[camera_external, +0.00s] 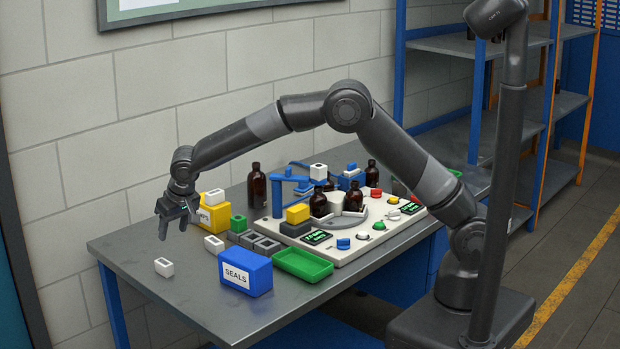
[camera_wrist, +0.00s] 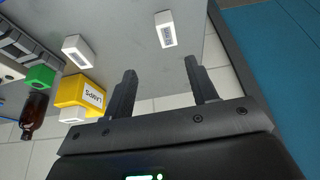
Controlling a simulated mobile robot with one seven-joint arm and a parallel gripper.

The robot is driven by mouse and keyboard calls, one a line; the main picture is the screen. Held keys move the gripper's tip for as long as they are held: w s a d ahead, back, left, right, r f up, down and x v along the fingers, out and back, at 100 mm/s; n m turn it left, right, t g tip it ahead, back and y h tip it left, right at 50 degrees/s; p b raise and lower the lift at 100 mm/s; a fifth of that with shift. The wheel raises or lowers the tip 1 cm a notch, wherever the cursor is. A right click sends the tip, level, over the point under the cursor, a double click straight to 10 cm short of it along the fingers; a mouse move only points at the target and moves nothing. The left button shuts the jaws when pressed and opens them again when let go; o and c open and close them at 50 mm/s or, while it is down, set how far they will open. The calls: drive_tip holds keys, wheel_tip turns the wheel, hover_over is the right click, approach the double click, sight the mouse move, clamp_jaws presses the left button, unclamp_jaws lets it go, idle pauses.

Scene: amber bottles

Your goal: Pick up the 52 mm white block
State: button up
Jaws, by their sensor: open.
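Several small white blocks are in view, and I cannot tell their sizes. One white block (camera_external: 164,267) lies alone near the left end of the table; it also shows in the wrist view (camera_wrist: 166,29), beyond my fingertips. A second white block (camera_external: 214,244) sits between the yellow and blue boxes and shows in the wrist view (camera_wrist: 77,51). A third white block (camera_external: 216,196) is at the yellow box, partly hidden. My gripper (camera_external: 174,228) is open and empty, pointing down above the table's left end; its fingers also show in the wrist view (camera_wrist: 160,70).
A yellow box (camera_external: 214,215), a blue SEALS box (camera_external: 244,272) and a green tray (camera_external: 303,264) stand right of the lone block. A fixture board (camera_external: 350,240) with brown bottles fills the right. The table (camera_external: 190,300) is bare around the lone block.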

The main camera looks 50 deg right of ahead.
sight(165, 262)
drive_tip(key=x, duration=0.4)
drive_tip(key=a+x, duration=0.1)
drive_tip(key=x, duration=0.7)
drive_tip(key=shift+s+a+f, duration=0.15)
drive_tip(key=shift+s+f, duration=0.05)
drive_tip(key=shift+f, duration=0.15)
drive_tip(key=shift+c, duration=0.4)
drive_tip(key=c, duration=1)
drive_tip(key=shift+r, duration=0.15)
